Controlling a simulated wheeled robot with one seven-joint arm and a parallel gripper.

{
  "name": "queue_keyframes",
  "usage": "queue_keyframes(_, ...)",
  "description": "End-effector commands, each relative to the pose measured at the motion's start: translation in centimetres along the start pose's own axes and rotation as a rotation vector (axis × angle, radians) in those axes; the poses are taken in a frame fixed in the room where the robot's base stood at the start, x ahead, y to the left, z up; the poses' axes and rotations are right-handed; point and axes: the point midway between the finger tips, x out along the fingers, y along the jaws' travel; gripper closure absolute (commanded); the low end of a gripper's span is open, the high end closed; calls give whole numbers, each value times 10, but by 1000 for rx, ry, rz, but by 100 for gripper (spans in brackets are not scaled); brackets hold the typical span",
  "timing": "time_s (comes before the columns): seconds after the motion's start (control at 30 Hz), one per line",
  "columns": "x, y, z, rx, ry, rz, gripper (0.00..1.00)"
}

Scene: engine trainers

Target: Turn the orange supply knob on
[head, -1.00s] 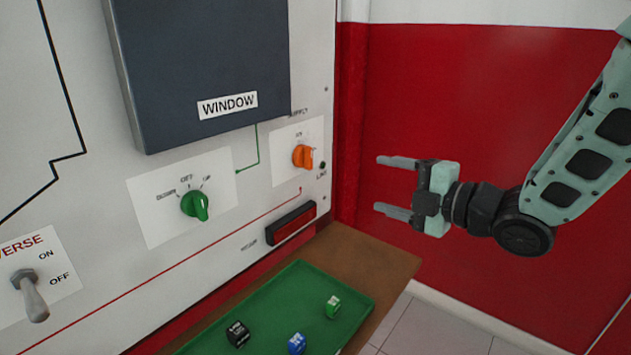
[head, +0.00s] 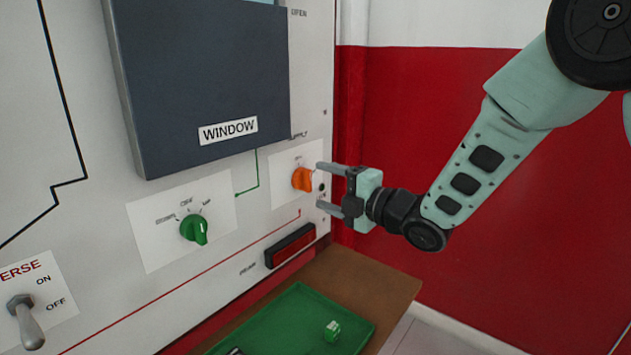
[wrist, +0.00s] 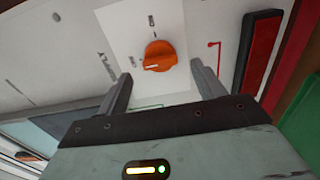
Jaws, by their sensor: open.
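In the wrist view my gripper (wrist: 160,80) has one finger on each side, apart from the knob. I cannot tell the exact gap to the knob.
A green knob (head: 195,229) is left on the panel, with a toggle switch (head: 26,321) further left. The dark window box (head: 200,80) juts out above. A red lamp bar (head: 291,245) is below the knob. A green tray (head: 300,310) lies on the brown shelf (head: 385,285).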

Motion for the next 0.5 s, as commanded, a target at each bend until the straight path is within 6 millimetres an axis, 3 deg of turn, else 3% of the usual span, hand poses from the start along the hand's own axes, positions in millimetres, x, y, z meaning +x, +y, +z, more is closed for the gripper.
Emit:
queue_keyframes(0.2, 28, 0, 0, 1, 1, 0, 32)
queue_keyframes(0.5, 35, 0, 0, 1, 0, 0, 32)
